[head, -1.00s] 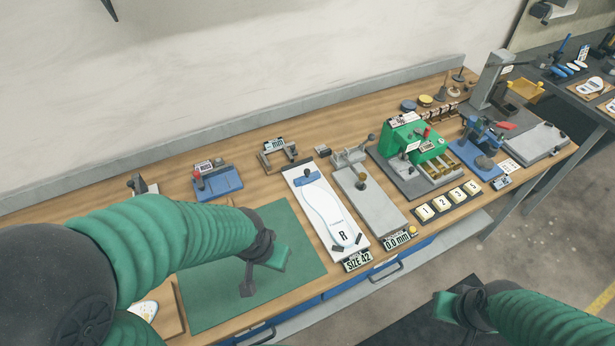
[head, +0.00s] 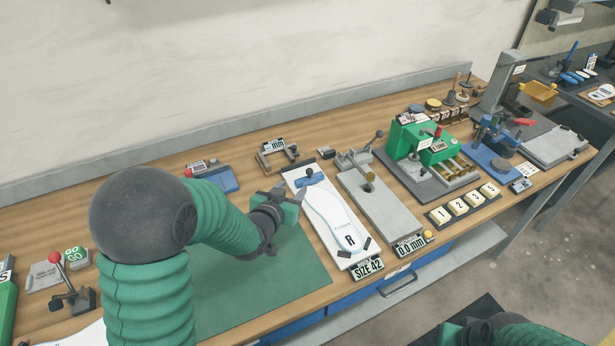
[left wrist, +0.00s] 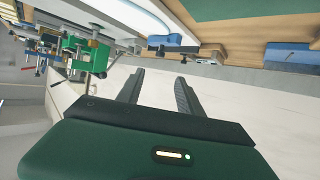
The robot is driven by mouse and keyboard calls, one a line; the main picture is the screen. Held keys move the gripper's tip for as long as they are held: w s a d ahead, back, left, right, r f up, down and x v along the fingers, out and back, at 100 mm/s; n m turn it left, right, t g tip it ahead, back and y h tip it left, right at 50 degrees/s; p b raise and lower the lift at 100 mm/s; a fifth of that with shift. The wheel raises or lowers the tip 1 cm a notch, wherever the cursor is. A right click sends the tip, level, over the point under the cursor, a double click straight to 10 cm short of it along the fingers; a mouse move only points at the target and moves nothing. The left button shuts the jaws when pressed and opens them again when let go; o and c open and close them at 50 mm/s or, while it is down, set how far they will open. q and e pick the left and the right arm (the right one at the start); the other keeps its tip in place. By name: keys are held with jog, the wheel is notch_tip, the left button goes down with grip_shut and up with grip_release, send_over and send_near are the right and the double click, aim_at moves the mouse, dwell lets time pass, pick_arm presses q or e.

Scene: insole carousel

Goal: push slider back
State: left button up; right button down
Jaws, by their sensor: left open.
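A white board (head: 338,259) with an insole outline marked R lies mid-bench, a "SIZE 42" plate at its front. A blue slider block (head: 309,179) with a dark knob sits at the board's back end; it also shows in the left wrist view (left wrist: 172,40). My left gripper (head: 278,194) is just left of the board, near the slider and apart from it. Its two fingers (left wrist: 158,85) are spread with nothing between them. My right gripper (head: 468,331) is low at the bottom edge, and its jaws are not clear.
A grey plate with a brass knob (head: 369,181) and a "0.0 mm" sign stands right of the board. A green press (head: 407,137) is beyond it.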

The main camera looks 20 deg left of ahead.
aim_at(309, 171)
pick_arm(q)
jog(key=x, duration=1.4)
jog(key=shift+w+f, duration=0.25)
jog(key=shift+f, duration=0.05)
grip_shut()
dwell(0.5)
